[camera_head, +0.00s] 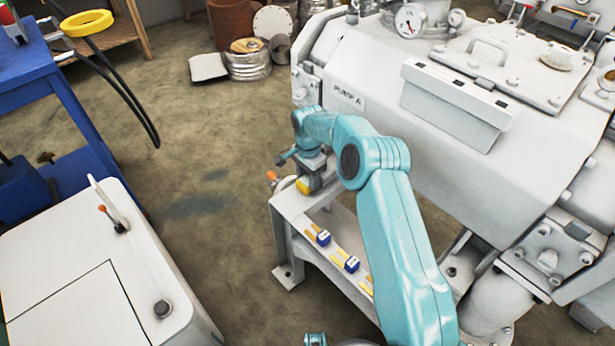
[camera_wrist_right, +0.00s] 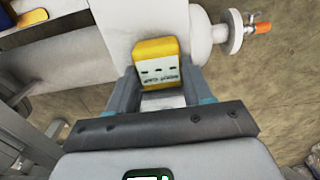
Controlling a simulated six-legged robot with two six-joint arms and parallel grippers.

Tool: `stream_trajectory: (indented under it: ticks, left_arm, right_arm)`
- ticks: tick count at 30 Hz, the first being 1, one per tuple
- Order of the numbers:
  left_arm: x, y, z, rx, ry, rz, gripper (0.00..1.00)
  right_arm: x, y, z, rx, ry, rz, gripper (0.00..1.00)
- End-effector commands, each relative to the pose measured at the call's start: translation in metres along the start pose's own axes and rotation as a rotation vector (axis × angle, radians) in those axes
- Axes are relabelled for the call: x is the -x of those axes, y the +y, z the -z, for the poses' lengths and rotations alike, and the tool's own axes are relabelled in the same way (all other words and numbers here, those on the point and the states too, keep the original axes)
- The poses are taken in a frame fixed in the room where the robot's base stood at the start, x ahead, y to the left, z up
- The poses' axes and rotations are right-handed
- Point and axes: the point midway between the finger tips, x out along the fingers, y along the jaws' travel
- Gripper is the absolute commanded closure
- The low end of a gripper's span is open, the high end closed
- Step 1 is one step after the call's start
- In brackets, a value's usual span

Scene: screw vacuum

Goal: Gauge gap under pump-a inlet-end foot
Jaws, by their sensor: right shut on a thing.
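The large white pump-a casing (camera_head: 440,120), with its "PUMP A" plate, fills the right half of the head view. My teal right arm reaches across its front. My right gripper (camera_wrist_right: 161,85) is shut on a yellow block with a pale printed label (camera_wrist_right: 160,66). The yellow block also shows in the head view (camera_head: 303,187), by the casing's lower left end, above a narrow shelf. In the wrist view it is in front of white pump metal; I cannot tell whether it touches. The inlet-end foot and its gap are not clearly visible.
The white shelf (camera_head: 283,230) holds several small blue and yellow pieces (camera_head: 322,238). An orange-handled valve (camera_wrist_right: 262,28) sticks out near my right gripper. A white cabinet (camera_head: 90,280) and blue trolley (camera_head: 30,75) stand at left. The floor (camera_head: 200,170) between is clear.

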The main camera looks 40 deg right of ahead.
Motion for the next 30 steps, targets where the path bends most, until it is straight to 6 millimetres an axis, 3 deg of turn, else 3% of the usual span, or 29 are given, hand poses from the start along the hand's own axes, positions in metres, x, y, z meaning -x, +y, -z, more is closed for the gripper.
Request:
stream_trajectory:
  ticks: [29, 30]
  left_arm:
    - [0.0008, 0.0003, 0.0000, 0.000, 0.000, 0.000, 0.57]
    - [0.0008, 0.0003, 0.0000, 0.000, 0.000, 0.000, 0.57]
  right_arm:
    - [0.0006, -0.0003, 0.0083, 0.000, 0.000, 0.001, 0.83]
    - [0.0006, -0.0003, 0.0082, 0.000, 0.001, 0.001, 0.37]
